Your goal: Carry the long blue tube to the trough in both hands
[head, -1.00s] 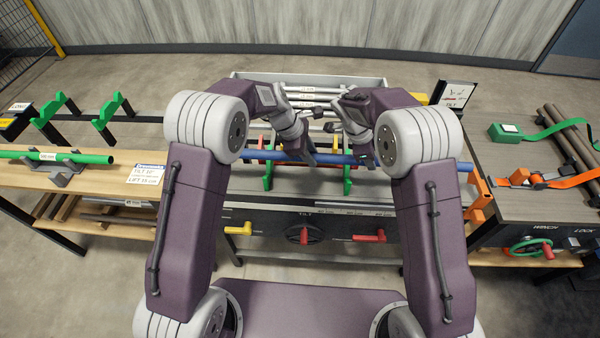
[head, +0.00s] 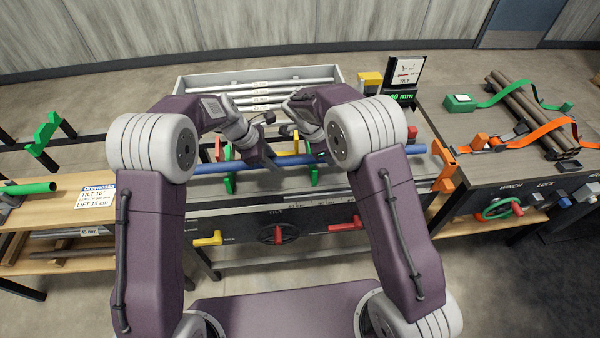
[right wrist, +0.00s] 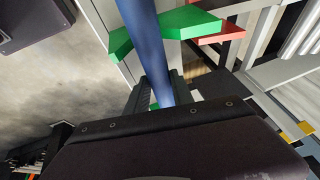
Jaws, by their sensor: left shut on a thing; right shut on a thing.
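The long blue tube (head: 212,168) runs across the middle of the head view, above or on the bench with green supports (head: 229,184). My left gripper (head: 264,158) is shut on the tube left of its middle. My right gripper (head: 315,145) is shut on it further right, partly hidden behind my arm. In the right wrist view the tube (right wrist: 150,45) passes between the fingers (right wrist: 160,97), over a green support (right wrist: 185,22). I cannot tell whether the tube touches the supports. A long grey trough-like tray (head: 187,84) holding silver tubes lies behind the bench.
A sign (head: 408,70) stands at the bench's back right. An orange bracket (head: 444,165) rises near the tube's right end. Right is a table with brown pipes (head: 520,105) and straps.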

